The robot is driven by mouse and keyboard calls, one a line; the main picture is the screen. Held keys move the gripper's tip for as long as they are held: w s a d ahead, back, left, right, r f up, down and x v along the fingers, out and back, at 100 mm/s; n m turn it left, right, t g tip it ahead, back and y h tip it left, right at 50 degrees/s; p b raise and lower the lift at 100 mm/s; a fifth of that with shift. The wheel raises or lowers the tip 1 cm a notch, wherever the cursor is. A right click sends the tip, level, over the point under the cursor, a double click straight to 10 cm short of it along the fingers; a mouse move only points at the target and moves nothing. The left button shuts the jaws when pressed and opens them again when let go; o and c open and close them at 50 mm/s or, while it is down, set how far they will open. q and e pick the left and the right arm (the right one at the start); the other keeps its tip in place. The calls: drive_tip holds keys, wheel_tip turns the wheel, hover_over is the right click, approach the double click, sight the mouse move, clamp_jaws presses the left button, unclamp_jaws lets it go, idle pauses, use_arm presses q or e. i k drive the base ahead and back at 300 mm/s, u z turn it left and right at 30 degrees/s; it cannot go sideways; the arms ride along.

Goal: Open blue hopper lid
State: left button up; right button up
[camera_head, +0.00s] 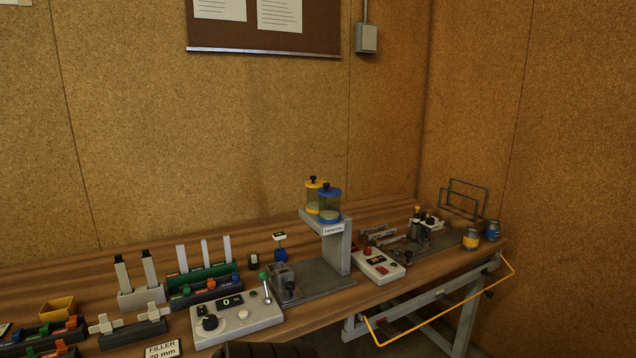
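The blue hopper (330,205) is a small clear cylinder with a blue base ring. Its blue lid (331,192) sits on top, with a dark knob, and looks closed. It stands on a raised grey stand (336,250) with a white label, at the middle of the workbench. A similar yellow hopper (312,196) stands just behind and to its left, partly hidden by it.
A grey control box (236,318) with a lever stands in front-left of the stand. A red-and-white box (379,268) and a small fixture stand to its right. Racks and bins fill the bench's left. A yellow rail (440,314) runs along the right front. The space above the hoppers is clear.

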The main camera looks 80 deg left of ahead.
sight(327, 191)
drive_tip(key=u, duration=0.75)
drive_tip(key=i, duration=0.8)
drive_tip(key=u, duration=0.8)
